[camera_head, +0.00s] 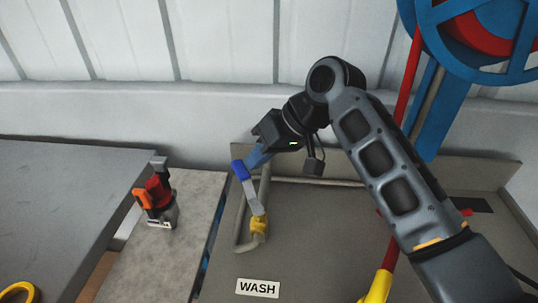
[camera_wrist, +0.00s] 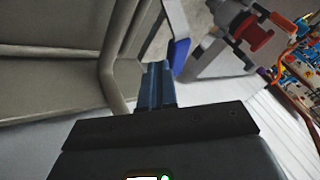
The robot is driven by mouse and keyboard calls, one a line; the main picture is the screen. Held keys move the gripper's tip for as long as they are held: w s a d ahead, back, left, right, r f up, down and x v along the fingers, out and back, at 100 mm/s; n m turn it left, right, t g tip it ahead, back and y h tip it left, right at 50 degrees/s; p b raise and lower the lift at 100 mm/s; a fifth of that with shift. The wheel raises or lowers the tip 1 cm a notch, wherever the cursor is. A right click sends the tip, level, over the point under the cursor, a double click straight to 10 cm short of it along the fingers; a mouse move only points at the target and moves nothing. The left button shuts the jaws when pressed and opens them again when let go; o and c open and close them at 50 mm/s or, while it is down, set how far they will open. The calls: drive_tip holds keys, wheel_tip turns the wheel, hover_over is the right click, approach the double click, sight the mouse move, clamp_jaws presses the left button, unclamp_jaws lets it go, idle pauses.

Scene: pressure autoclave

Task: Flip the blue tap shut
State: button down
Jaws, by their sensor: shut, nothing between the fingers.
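The tap has a grey lever (camera_head: 251,196) with a blue grip (camera_head: 240,170), rising up and left from a yellow valve body (camera_head: 259,226) on a pale pipe. My gripper (camera_head: 254,161) comes in from the upper right, its blue-grey fingers shut and empty, close beside the blue grip. In the wrist view the shut fingers (camera_wrist: 156,84) point forward, with the blue grip (camera_wrist: 180,56) just to their right. I cannot tell whether they touch. The yellow valve body is not visible in the wrist view.
A WASH label (camera_head: 258,288) is on the grey panel below the tap. A red-and-orange device (camera_head: 157,197) stands on the ledge at left. A red rod (camera_head: 410,90) and blue wheel (camera_head: 480,40) are at right. The pale pipe (camera_wrist: 115,65) runs left of the fingers.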

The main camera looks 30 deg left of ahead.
drive_tip(key=a+n+g, duration=0.1)
drive_tip(key=s+a+n, duration=0.1)
drive_tip(key=shift+s+r+n+g+h+p, duration=0.1)
drive_tip(key=shift+s+n+g+h+p, duration=0.15)
drive_tip(key=shift+n+g+h+p, duration=0.15)
drive_tip(key=s+a+p, duration=0.2)
drive_tip(key=s+p, duration=0.3)
drive_tip(key=s, duration=0.1)
drive_tip(key=shift+a+p, duration=0.25)
drive_tip(key=shift+p, duration=0.15)
idle(0.4)
